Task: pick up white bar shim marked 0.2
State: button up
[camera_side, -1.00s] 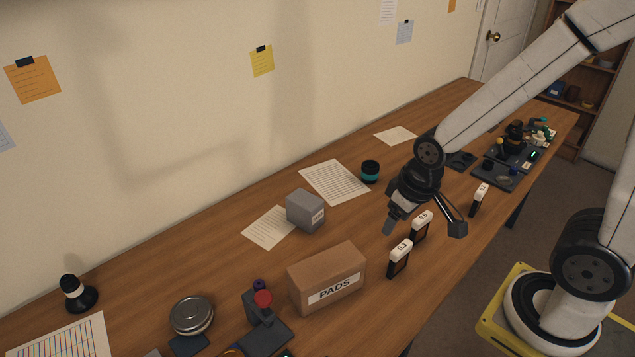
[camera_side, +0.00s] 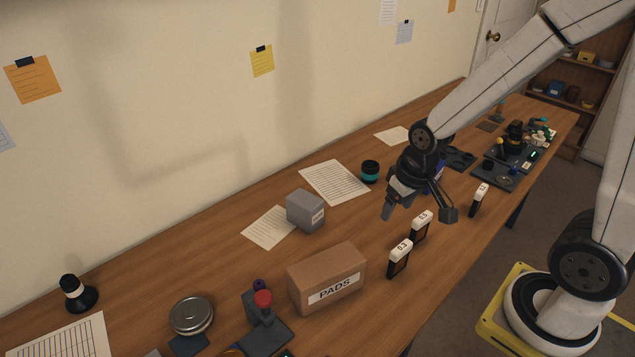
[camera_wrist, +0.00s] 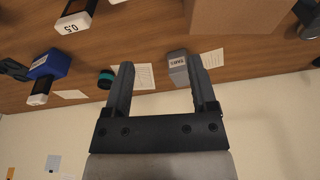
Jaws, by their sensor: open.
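My gripper (camera_side: 418,211) is open and empty, above the bench in the side view; its fingers (camera_wrist: 161,66) also show apart in the wrist view. Several black pieces with white tops stand on the bench. One is marked 0.3 (camera_side: 401,248), nearest the front. One marked 0.5 (camera_side: 422,218) stands below my gripper, and it is upside down in the wrist view (camera_wrist: 72,24). A third (camera_side: 482,188) stands farther right, its marking too small to read surely.
A grey box (camera_side: 305,209) and a cardboard PADS box (camera_side: 327,278) stand left of my gripper. A teal-and-black jar (camera_side: 370,171) stands behind. Dark trays and fittings (camera_side: 495,173) crowd the right end. Bare wood lies between the boxes and the black pieces.

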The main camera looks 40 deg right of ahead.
jog(key=w+d+f+m+g, duration=0.1)
jog(key=w+d+m, duration=0.35)
jog(key=d, duration=0.65)
jog(key=m+g, duration=0.1)
jog(key=m, duration=1)
send_over(482, 188)
notch_tip(482, 188, down, 6)
jog(key=shift+s+r, duration=0.1)
jog(key=shift+s, duration=0.05)
jog(key=shift+f, duration=3.9)
grip_shut()
